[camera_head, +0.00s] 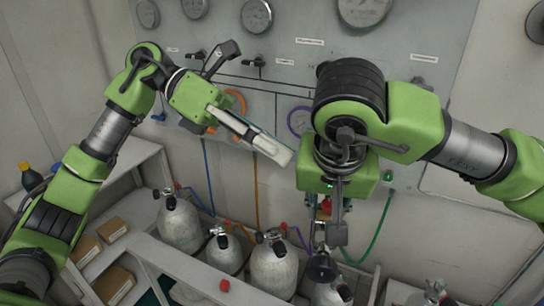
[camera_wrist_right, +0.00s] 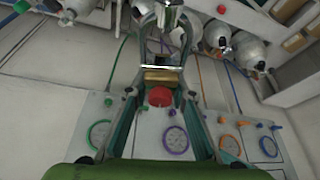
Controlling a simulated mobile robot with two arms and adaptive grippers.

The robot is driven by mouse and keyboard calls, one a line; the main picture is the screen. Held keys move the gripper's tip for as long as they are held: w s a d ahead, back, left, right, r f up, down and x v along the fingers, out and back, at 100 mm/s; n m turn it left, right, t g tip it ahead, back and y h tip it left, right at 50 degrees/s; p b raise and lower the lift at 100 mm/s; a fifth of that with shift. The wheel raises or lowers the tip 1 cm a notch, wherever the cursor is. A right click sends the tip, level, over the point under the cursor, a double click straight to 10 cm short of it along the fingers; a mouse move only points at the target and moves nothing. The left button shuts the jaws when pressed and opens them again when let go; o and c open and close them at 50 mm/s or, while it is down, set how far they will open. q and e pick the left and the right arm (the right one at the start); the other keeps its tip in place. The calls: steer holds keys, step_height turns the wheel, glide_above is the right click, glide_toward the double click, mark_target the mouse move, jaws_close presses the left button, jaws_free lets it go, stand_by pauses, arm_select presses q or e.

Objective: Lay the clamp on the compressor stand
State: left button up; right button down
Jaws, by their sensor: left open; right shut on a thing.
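My right gripper (camera_head: 338,232) points down in front of the panel, shut on the clamp. I cannot tell which surface is the compressor stand.
Several grey cylinders (camera_head: 274,268) stand in a white rack (camera_head: 190,268) below. Brown boxes (camera_head: 112,229) sit on a shelf at the left. The wall panel (camera_head: 290,65) carries gauges, valves and coloured rings. Blue, orange and green hoses (camera_head: 377,232) hang down from it.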

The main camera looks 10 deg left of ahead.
mark_target(324, 208)
steer(key=shift+s, duration=0.1)
arm_select(q)
steer(key=s+d+f+m+t+y, duration=0.1)
steer(key=d+f, duration=0.1)
steer(key=d+f+m+y, duration=0.1)
steer(key=d+f+m, duration=0.1)
steer(key=d+f, duration=0.1)
steer(key=s+d+f+m+t+y, duration=0.1)
steer(key=d+f, duration=0.2)
steer(key=shift+s+d+f+t+y, duration=0.25)
steer(key=shift+s+t+y, duration=0.05)
steer(key=shift+s+y, duration=0.1)
steer(key=c, duration=1.6)
arm_select(e)
steer(key=shift+a+r, duration=0.1)
arm_select(q)
steer(key=shift+m, duration=0.3)
jaws_close()
arm_select(e)
steer(key=c, duration=1.7)
jaws_free()
arm_select(q)
steer(key=shift+r, duration=0.1)
